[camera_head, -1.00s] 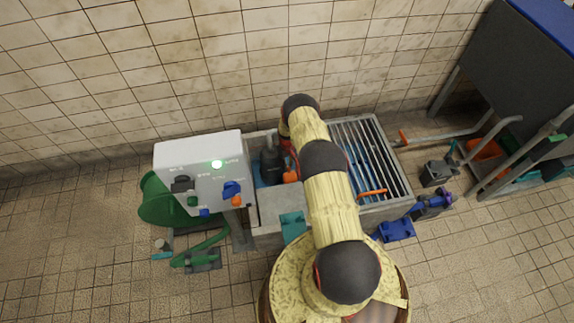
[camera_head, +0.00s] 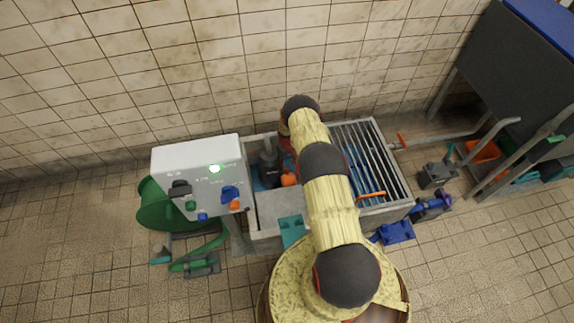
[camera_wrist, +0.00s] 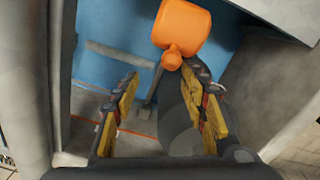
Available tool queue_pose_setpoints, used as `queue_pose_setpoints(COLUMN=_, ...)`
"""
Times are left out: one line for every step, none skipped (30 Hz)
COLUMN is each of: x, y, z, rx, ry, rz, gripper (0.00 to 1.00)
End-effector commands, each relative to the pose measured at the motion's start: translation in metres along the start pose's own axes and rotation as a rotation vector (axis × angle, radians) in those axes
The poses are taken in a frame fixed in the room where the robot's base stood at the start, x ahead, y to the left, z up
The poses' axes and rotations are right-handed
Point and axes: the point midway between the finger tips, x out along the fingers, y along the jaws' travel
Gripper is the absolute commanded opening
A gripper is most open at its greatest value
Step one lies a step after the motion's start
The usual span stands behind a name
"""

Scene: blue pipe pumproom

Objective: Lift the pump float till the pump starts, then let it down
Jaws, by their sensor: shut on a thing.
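The orange pump float (camera_head: 289,179) is in the open left part of the sump, beside the dark pump (camera_head: 270,163). In the wrist view the float (camera_wrist: 183,28) is at the top centre, its narrow end by the right fingertip. My gripper (camera_wrist: 162,70) reaches down into the sump, with its yellow-padded fingers on either side of the view. It is shut on the float, though the exact contact is hard to see. My arm hides the gripper in the head view.
A metal grating (camera_head: 372,160) covers the sump's right part. A green hose reel (camera_head: 160,206) stands left of the box. A blue tool (camera_head: 397,232) lies on the floor in front right. A trolley with an orange bin (camera_head: 482,151) is at the right. The tiled wall is close behind.

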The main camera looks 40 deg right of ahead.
Motion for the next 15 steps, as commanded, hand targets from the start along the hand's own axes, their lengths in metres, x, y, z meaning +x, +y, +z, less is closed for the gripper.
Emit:
queue_pose_setpoints(x=-0.011, y=0.007, z=-0.015, rx=0.002, ry=0.024, rz=0.011, gripper=0.38)
queue_pose_setpoints(x=-0.013, y=0.008, z=-0.017, rx=0.002, ry=0.025, rz=0.011, gripper=0.38)
queue_pose_setpoints(x=-0.016, y=0.009, z=-0.019, rx=0.002, ry=0.027, rz=0.012, gripper=0.38)
queue_pose_setpoints(x=-0.018, y=0.009, z=-0.021, rx=0.003, ry=0.028, rz=0.012, gripper=0.38)
queue_pose_setpoints(x=-0.020, y=0.010, z=-0.023, rx=0.003, ry=0.030, rz=0.013, gripper=0.38)
queue_pose_setpoints(x=-0.022, y=0.011, z=-0.025, rx=0.003, ry=0.031, rz=0.013, gripper=0.38)
queue_pose_setpoints(x=-0.024, y=0.011, z=-0.027, rx=0.003, ry=0.032, rz=0.013, gripper=0.38)
queue_pose_setpoints(x=-0.026, y=0.012, z=-0.028, rx=0.003, ry=0.032, rz=0.013, gripper=0.38)
queue_pose_setpoints(x=-0.028, y=0.012, z=-0.030, rx=0.004, ry=0.032, rz=0.013, gripper=0.38)
queue_pose_setpoints(x=-0.029, y=0.013, z=-0.031, rx=0.004, ry=0.032, rz=0.013, gripper=0.38)
queue_pose_setpoints(x=-0.031, y=0.013, z=-0.032, rx=0.004, ry=0.033, rz=0.013, gripper=0.38)
queue_pose_setpoints(x=-0.033, y=0.013, z=-0.034, rx=0.004, ry=0.033, rz=0.013, gripper=0.38)
queue_pose_setpoints(x=-0.034, y=0.014, z=-0.035, rx=0.004, ry=0.033, rz=0.013, gripper=0.38)
queue_pose_setpoints(x=-0.036, y=0.014, z=-0.036, rx=0.005, ry=0.033, rz=0.013, gripper=0.38)
queue_pose_setpoints(x=-0.038, y=0.015, z=-0.038, rx=0.005, ry=0.032, rz=0.013, gripper=0.38)
